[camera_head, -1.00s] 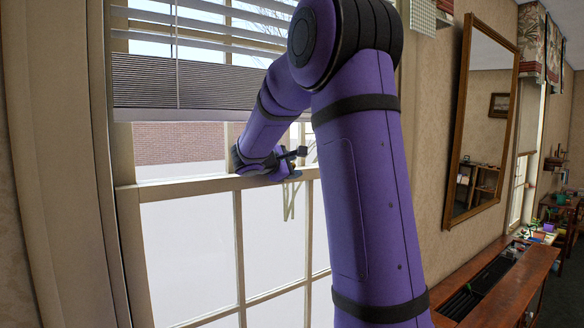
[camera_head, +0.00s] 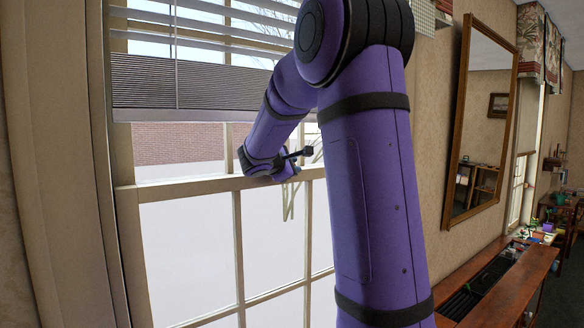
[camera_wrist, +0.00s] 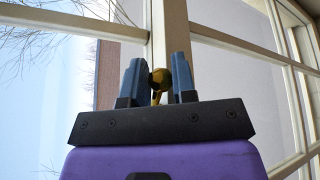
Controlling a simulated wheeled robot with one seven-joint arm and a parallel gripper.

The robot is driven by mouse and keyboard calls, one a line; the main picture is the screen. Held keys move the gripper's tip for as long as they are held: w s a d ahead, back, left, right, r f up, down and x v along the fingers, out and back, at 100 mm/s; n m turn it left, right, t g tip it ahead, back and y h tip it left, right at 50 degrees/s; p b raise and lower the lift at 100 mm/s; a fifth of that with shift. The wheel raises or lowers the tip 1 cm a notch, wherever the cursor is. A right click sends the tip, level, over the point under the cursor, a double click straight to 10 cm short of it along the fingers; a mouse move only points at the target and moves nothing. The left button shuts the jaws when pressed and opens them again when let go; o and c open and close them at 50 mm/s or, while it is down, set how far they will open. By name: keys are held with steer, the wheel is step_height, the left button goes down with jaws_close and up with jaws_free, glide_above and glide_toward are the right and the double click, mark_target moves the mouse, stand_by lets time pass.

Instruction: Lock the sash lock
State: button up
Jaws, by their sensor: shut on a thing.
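The sash lock (camera_wrist: 158,80) shows in the wrist view as a small brass-coloured piece with a rounded top and a narrow lower end. My gripper (camera_wrist: 158,82) has its two blue-grey fingers on either side of it, shut on it. In the head view my gripper (camera_head: 292,168) is at the window's meeting rail (camera_head: 200,188), partly hidden behind my wrist. The lock itself cannot be made out in the head view, so its exact angle against the rail is unclear.
The window has a partly lowered blind (camera_head: 185,80) above the rail and glass panes below. My arm crosses the middle of the head view. A framed mirror (camera_head: 485,120) hangs on the right wall, above a wooden cabinet (camera_head: 500,290).

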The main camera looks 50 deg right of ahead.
steer(key=o, duration=0.9)
steer(key=v, duration=1.1)
